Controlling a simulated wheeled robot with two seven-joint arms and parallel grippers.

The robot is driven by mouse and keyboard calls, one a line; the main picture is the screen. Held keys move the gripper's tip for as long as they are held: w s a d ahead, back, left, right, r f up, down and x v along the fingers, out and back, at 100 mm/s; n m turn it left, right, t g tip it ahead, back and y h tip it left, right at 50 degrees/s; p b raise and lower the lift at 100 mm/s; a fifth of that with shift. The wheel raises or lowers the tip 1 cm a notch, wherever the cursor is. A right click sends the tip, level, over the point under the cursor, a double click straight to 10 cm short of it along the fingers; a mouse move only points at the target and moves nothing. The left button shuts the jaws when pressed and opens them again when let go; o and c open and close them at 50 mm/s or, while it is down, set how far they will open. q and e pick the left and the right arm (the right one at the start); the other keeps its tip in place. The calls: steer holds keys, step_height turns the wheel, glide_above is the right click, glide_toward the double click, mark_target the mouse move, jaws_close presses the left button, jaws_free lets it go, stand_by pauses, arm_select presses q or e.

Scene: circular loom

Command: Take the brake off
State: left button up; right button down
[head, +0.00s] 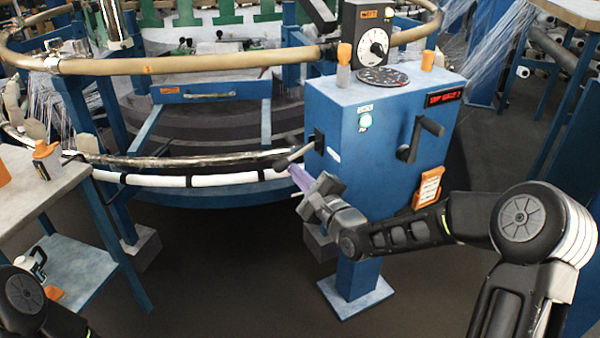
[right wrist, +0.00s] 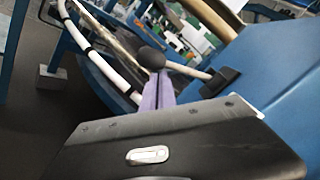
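The brake lever is a pale rod with a round black knob (head: 281,165), sticking out to the left from a black mount on the side of the blue control cabinet (head: 385,125). In the right wrist view the knob (right wrist: 150,58) sits just beyond the fingertips, with its rod running right to the mount. My right gripper (head: 298,176) has purple fingers pointing up and left at the knob. The fingers (right wrist: 158,92) lie close together with nothing visible between them. I cannot tell whether they touch the knob. My left gripper is out of view.
The cabinet also carries a black crank handle (head: 418,138), a round dial (head: 375,43), a lit button (head: 365,120) and a red display (head: 444,97). The loom's white-and-black ring (head: 230,179) curves left of the knob. A side table (head: 62,182) stands at left. Dark floor below is clear.

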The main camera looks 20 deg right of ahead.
mark_target(287, 159)
steer(key=r+m+p, duration=0.1)
steer(key=a+r+m+p, duration=0.1)
steer(key=m, duration=0.1)
steer(key=shift+s+a+r+m, duration=0.2)
steer(key=shift+r+m, duration=0.1)
steer(key=shift+r, duration=0.1)
steer(key=m+p, duration=0.1)
steer(key=r+m+p, duration=0.1)
steer(key=r+m, duration=0.1)
steer(key=shift+a+r+m+t+h+p, duration=0.2)
steer(key=shift+a+m+t+h+p, duration=0.1)
steer(key=shift+m+p, duration=0.1)
steer(key=shift+d+r+p, duration=0.2)
steer(key=shift+r+p, duration=0.5)
steer(key=shift+r, duration=0.45)
steer(key=shift+w, duration=0.1)
